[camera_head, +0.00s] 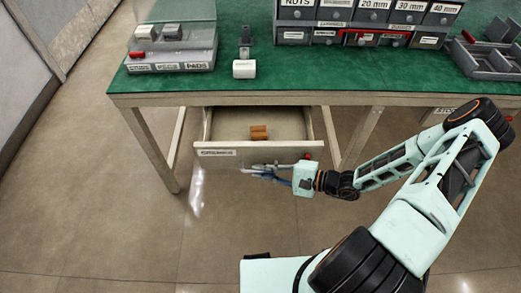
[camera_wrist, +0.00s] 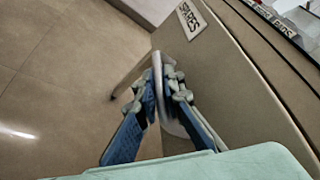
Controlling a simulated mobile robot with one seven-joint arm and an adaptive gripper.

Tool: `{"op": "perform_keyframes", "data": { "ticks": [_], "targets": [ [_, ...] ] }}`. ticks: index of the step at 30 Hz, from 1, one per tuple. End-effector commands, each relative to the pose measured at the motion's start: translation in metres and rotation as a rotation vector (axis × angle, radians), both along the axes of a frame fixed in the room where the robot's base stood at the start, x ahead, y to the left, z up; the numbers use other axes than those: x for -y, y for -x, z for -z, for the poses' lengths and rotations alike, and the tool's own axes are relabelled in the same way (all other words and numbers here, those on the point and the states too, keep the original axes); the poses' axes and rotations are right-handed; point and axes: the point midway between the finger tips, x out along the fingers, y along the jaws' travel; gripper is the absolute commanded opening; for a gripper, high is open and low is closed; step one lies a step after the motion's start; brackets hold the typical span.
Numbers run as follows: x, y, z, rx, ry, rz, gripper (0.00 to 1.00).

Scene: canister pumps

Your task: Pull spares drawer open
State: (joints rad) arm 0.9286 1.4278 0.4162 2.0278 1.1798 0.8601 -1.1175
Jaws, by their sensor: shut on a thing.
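The spares drawer (camera_head: 288,124) hangs under the green-topped bench and stands open, its inside showing in the head view. Its front carries a white label, which reads SPARES in the wrist view (camera_wrist: 190,18). My gripper (camera_head: 254,169) is at the drawer's front, right of the label. In the wrist view my gripper (camera_wrist: 163,92) has its fingers on both sides of the grey bar handle (camera_wrist: 157,75), shut on it. The fingers partly hide the handle.
The green bench top (camera_head: 330,75) holds labelled bins, a clear-lidded box (camera_head: 170,55) at left, a white cylinder (camera_head: 244,69) near the front edge and a grey divided tray (camera_head: 485,62) at right. Bench legs flank the drawer. The floor in front is clear.

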Motion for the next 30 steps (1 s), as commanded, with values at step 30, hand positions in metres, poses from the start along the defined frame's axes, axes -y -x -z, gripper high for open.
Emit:
{"op": "perform_keyframes", "data": {
  "ticks": [30],
  "targets": [
    [0.000, 0.072, 0.001, 0.001, 0.004, 0.002, 0.15]
  ]
}}
